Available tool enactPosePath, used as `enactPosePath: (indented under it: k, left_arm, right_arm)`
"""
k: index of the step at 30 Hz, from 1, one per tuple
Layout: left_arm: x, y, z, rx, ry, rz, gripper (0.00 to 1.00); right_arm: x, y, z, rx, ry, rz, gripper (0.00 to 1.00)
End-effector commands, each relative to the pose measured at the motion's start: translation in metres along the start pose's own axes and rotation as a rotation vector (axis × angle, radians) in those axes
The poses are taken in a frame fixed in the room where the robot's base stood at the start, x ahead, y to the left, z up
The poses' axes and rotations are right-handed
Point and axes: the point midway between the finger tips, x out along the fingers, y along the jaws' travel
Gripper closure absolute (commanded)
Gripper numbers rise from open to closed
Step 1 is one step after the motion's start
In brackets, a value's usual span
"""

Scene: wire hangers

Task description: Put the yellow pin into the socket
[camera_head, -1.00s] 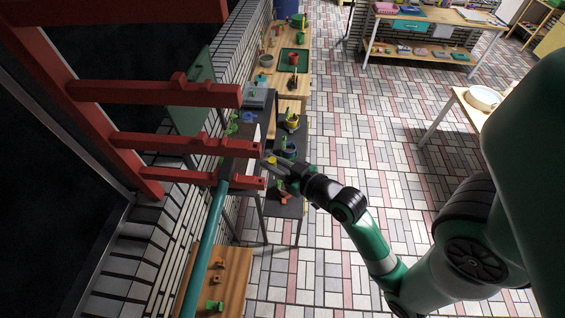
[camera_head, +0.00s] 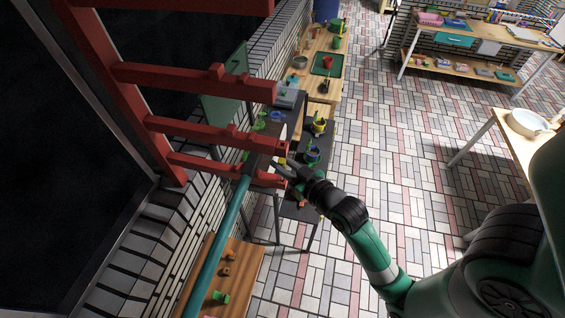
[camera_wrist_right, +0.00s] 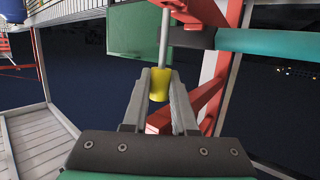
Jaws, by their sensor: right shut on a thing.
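My right gripper (camera_head: 283,167) is beside the ends of the red rack's lower arms in the head view. In the right wrist view, my right gripper (camera_wrist_right: 158,98) is shut on the yellow pin (camera_wrist_right: 161,82). A thin grey shaft runs up from the yellow part toward a red piece (camera_wrist_right: 182,8) at the top. I cannot tell whether the shaft touches it or passes behind it. The yellow pin is a tiny spot (camera_head: 281,160) in the head view. I cannot make out the socket's opening for sure. My left gripper is not in view.
The red rack (camera_head: 190,130) has several arms reaching right. A teal bar (camera_head: 214,250) runs up to its lowest arm and shows in the wrist view (camera_wrist_right: 275,42). A green board (camera_head: 222,95) hangs behind. Benches with small items stand beyond; the tiled floor (camera_head: 370,150) is open.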

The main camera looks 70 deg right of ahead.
Motion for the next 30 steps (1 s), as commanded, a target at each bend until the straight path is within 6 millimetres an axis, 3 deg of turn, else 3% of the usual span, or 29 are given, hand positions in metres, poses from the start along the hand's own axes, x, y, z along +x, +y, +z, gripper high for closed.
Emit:
enactPosePath:
  k: [17, 30]
  left_arm:
    - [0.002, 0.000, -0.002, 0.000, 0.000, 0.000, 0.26]
    - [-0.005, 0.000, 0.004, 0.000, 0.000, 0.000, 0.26]
  right_arm:
    - [0.000, 0.000, 0.000, 0.000, 0.000, 0.000, 1.00]
    - [0.003, 0.000, 0.011, 0.000, 0.001, 0.000, 1.00]
